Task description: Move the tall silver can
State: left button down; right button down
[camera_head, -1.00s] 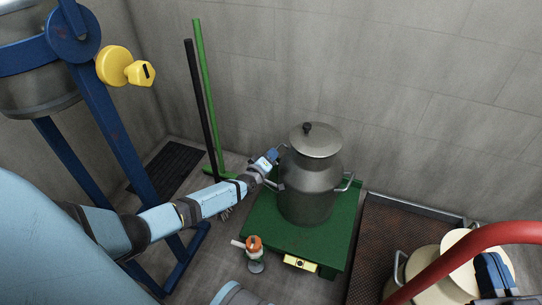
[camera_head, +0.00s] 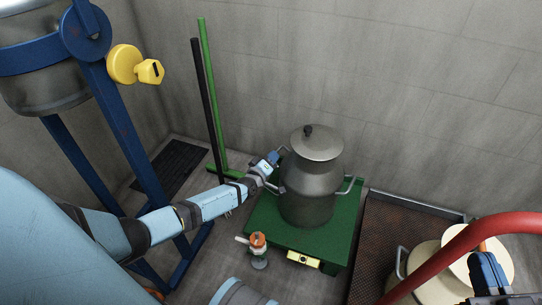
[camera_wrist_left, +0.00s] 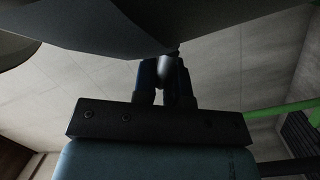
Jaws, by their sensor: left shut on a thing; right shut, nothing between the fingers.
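The tall silver can (camera_head: 308,192) stands upright on a green platform (camera_head: 330,245), with its lid and dark knob on top and a loop handle at each side. My left gripper (camera_head: 274,158) is at the can's left side, shut on the left handle. In the left wrist view the left gripper (camera_wrist_left: 165,72) is closed around a thin grey bar under the can's dark body (camera_wrist_left: 110,30). My right gripper (camera_head: 490,275) is at the lower right by a cream-lidded can; it is shut and empty, its fingertips partly hidden.
A cream-lidded can (camera_head: 432,270) stands at the right on a rusty grated plate (camera_head: 390,230). A red bar (camera_head: 450,248) crosses there. A small orange-topped item (camera_head: 258,243) is before the platform. A blue frame (camera_head: 125,140) and green pole (camera_head: 210,100) stand left.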

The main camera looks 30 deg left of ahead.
jog(key=shift+s+f, duration=0.15)
jog(key=shift+f, duration=0.1)
pick_arm(q)
jog(key=c, duration=1.1)
grip_release()
pick_arm(e)
jog(key=shift+r, duration=0.1)
pick_arm(q)
jog(key=shift+s, duration=0.3)
jog(key=s+p, duration=0.5)
jog(key=s, duration=0.8)
jog(key=shift+d+p, duration=0.25)
jog(key=shift+p, duration=0.1)
pick_arm(e)
jog(key=shift+s+a+f+m+g+h, duration=0.25)
jog(key=shift+s+a+m+g, duration=0.25)
jog(key=shift+s+m, duration=0.35)
jog(key=shift+s+a+f+m+g+h, duration=0.15)
jog(key=shift+s+a+f+m+g, duration=0.3)
jog(key=shift+m, duration=0.6)
pick_arm(q)
jog(key=shift+s, duration=0.1)
pick_arm(e)
jog(key=shift+d+r, duration=0.15)
jog(key=shift+r, duration=0.3)
